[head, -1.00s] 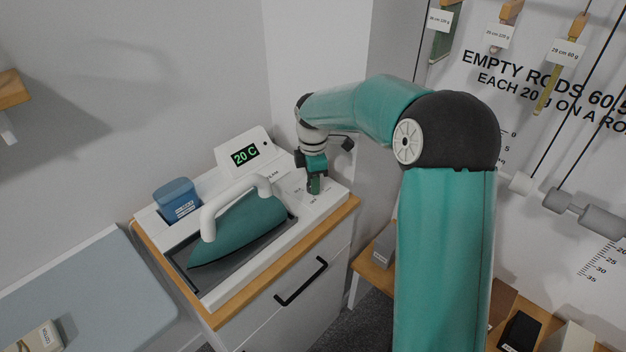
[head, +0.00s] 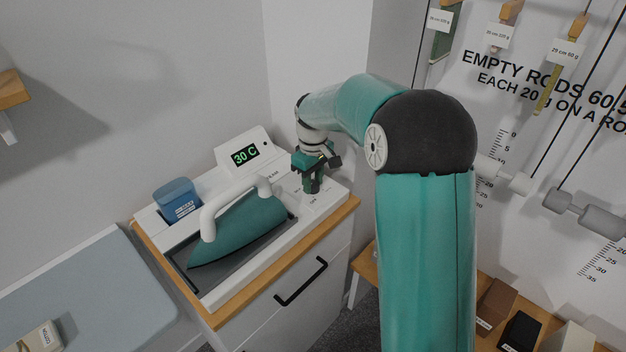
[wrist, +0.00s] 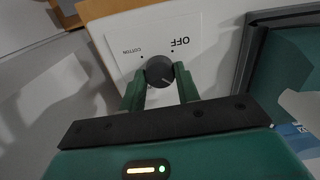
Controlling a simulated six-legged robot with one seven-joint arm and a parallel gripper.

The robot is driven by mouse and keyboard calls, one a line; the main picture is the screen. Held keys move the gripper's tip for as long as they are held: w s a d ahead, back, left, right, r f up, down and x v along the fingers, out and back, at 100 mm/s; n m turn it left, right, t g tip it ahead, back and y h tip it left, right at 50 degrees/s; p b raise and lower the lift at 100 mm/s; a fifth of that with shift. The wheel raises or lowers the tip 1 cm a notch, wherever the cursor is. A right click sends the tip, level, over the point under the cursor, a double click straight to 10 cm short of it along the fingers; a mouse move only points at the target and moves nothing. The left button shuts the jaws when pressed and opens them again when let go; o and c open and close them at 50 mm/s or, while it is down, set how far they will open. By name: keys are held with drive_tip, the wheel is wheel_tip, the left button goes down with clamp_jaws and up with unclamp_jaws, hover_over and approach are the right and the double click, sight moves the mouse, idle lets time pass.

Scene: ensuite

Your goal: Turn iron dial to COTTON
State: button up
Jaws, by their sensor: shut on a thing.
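The iron dial (wrist: 160,72) is a dark round knob on a white panel in the wrist view. Labels around it read OFF and COTTON (wrist: 126,50); a pale pointer line shows on the knob, but its exact setting is hard to tell. My gripper (wrist: 160,82) is shut on the dial, one green finger on each side. In the head view my gripper (head: 313,188) points down at the right end of the white iron station and hides the dial. The teal iron (head: 240,230) with a white handle rests on the station's dark plate. The display (head: 245,155) reads 30 C.
A blue water tank (head: 178,200) stands at the station's left. The station sits on a white cabinet (head: 290,300) with a wooden top. A blue-grey ironing board (head: 90,300) lies at the left. Rods and weights hang on the right wall.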

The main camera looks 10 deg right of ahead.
drive_tip(key=m, duration=0.4)
drive_tip(key=shift+m, duration=0.4)
drive_tip(key=m, duration=1.3)
drive_tip(key=shift+m, duration=0.3)
drive_tip(key=m, duration=1.3)
drive_tip(key=shift+m, duration=2.5)
